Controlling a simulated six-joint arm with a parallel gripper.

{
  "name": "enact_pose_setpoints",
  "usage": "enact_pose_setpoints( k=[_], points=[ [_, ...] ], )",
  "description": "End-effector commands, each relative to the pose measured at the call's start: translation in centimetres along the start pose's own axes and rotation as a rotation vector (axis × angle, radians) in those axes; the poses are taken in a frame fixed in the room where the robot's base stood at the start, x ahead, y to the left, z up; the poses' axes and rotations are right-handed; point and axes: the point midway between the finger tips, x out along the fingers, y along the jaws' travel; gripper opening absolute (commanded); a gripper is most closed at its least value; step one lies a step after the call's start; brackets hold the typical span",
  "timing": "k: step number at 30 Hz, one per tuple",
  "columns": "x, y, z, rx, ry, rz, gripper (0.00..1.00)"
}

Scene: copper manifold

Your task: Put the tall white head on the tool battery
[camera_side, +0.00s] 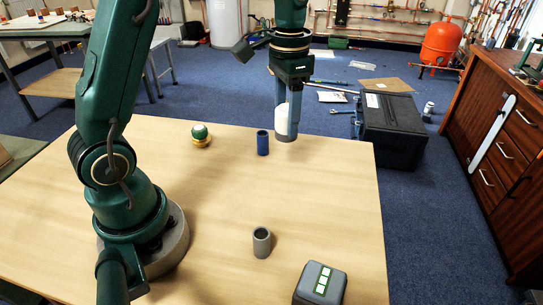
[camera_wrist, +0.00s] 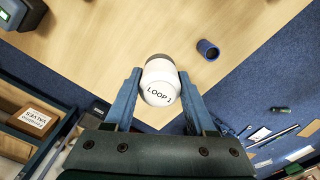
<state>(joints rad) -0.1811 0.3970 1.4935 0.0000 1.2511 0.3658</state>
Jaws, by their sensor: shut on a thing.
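My gripper (camera_side: 287,130) is shut on the tall white head (camera_side: 281,120) and holds it above the far right part of the table. In the wrist view the white head (camera_wrist: 160,92) sits between the two blue fingers of my gripper (camera_wrist: 160,75). It is marked "LOOP 1" and has a grey band at its far end. The tool battery, a dark grey block (camera_side: 306,289) with white, green-edged panels on top, stands at the table's near edge, well apart from my gripper. A dark block with a green mark (camera_wrist: 18,14), probably the battery, is cut off in the wrist view.
A blue tube (camera_side: 262,144) stands upright just left of my gripper; the wrist view shows it too (camera_wrist: 207,50). A grey tube (camera_side: 262,243) stands nearer. The table (camera_side: 325,200) between is bare.

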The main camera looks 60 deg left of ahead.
Motion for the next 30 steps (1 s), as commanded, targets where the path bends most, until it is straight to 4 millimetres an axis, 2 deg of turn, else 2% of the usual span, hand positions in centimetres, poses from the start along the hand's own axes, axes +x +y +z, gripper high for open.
enact_pose_setpoints(
  k=[5,8,15,18,21,25,30],
  points=[
    [-0.8,-0.1,1.1,0.088,0.003,-0.001,0.00],
    [-1.9,2.2,1.4,0.245,0.005,-0.002,0.00],
    [-5.0,9.3,2.9,0.646,0.006,-0.002,0.00],
    [-5.9,11.7,3.7,0.770,0.005,-0.001,0.00],
    [-6.6,13.4,4.2,0.844,0.004,0.000,0.00],
    [-6.9,14.7,4.5,0.889,0.002,0.000,0.00],
    [-5.7,17.1,5.1,0.907,-0.003,0.002,0.00]
  ],
)
